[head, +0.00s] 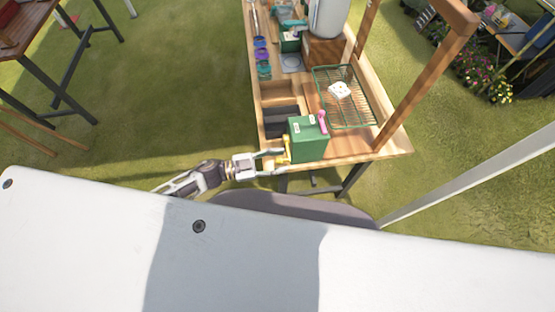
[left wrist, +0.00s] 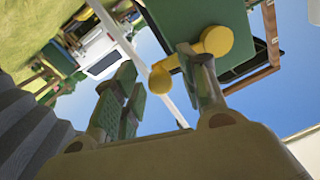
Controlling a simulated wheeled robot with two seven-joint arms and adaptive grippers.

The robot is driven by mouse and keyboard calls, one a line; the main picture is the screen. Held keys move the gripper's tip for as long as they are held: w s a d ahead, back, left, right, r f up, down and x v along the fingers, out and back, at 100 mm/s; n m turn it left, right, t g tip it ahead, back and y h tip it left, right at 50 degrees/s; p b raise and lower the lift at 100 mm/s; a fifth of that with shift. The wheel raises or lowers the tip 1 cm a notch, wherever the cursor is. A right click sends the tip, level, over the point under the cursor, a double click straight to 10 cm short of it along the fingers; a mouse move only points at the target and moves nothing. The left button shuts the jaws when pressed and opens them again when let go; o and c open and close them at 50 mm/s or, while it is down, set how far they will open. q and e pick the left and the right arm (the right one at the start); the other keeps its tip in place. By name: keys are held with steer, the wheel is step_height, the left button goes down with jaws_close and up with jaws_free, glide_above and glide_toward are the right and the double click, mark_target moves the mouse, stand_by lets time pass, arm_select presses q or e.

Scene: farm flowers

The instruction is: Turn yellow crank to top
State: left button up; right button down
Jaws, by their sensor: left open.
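The green box (head: 308,142) stands on the near end of the wooden table. The yellow crank (head: 286,150) is on its left side, partly hidden by the gripper in the head view. In the left wrist view the yellow crank (left wrist: 185,63) shows a round hub against the green box (left wrist: 195,20) and a knob at the other end. My left gripper (head: 277,161) is open, its fingers on either side of the crank's knob end. In the left wrist view the gripper (left wrist: 165,80) has the knob between its fingers; I cannot tell whether they touch. My right gripper is out of view.
A pink crank (head: 323,122) is on the box's right side. A green wire rack (head: 365,110) with a white item (head: 340,90) lies behind it. Wooden posts (head: 430,75) rise at the table's right. Grass is open to the table's left.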

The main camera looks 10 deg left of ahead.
arm_select(q)
steer(key=c, duration=0.9)
jaws_close()
steer(key=shift+f, duration=0.2)
